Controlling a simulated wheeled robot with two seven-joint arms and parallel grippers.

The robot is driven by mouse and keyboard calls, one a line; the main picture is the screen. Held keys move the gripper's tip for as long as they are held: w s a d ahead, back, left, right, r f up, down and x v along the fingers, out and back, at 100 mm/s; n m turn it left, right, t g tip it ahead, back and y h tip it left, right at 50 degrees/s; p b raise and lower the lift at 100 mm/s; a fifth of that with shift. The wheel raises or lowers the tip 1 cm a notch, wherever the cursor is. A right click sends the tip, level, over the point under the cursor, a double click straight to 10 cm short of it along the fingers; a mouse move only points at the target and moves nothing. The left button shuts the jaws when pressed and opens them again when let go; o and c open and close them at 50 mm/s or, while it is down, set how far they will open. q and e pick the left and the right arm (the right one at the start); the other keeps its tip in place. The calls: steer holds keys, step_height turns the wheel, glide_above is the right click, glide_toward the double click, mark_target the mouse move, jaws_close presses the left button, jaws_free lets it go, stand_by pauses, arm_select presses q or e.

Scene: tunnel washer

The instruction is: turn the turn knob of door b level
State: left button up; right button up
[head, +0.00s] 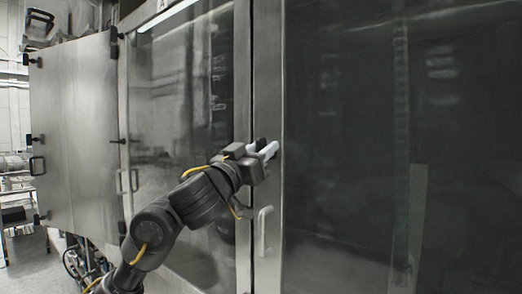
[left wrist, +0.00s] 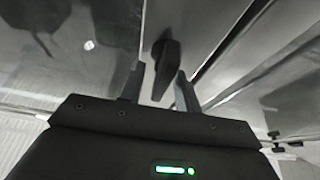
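My left gripper (head: 263,148) is at the upright frame strip between two glass doors. In the left wrist view, its two fingers (left wrist: 159,72) are spread apart, with the black turn knob (left wrist: 166,58) between them. Gaps show on both sides of the knob, so the fingers do not look closed on it. The knob is long and narrow, and its lower end points towards the gripper's palm. In the head view the gripper mostly hides the knob. The large dark glass door (head: 340,120) is on the right; I cannot read a letter on it. My right gripper is out of view.
A pale bar handle (head: 264,232) is on the frame just below my gripper. Another glass door (head: 180,90) is left of it, under a mark that looks like A. A steel panel door (head: 75,130) with black latches stands further left. Floor shows at far left.

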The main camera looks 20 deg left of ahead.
arm_select(q)
jaws_close()
stand_by(0.3)
steer(key=m+g+h+p, duration=0.1)
steer(key=m, duration=0.3)
steer(key=shift+s+h+p, duration=0.1)
steer(key=shift+h+p, duration=0.3)
steer(key=shift+s+d+f+m+g+h+p, duration=0.15)
steer(key=shift+m+g+h+p, duration=0.6)
steer(key=shift+m, duration=2.3)
steer(key=shift+w+d+f+m+g+h+p, duration=0.2)
steer(key=shift+m+g+p, duration=1.15)
steer(key=shift+m, duration=1.75)
steer(key=shift+s+d+f+m+g+h+p, duration=0.2)
steer(key=shift+m+g+p, duration=0.85)
steer(key=shift+m, duration=2)
steer(key=shift+a+g+b, duration=0.1)
steer(key=shift+g+b, duration=0.2)
steer(key=shift+g, duration=0.15)
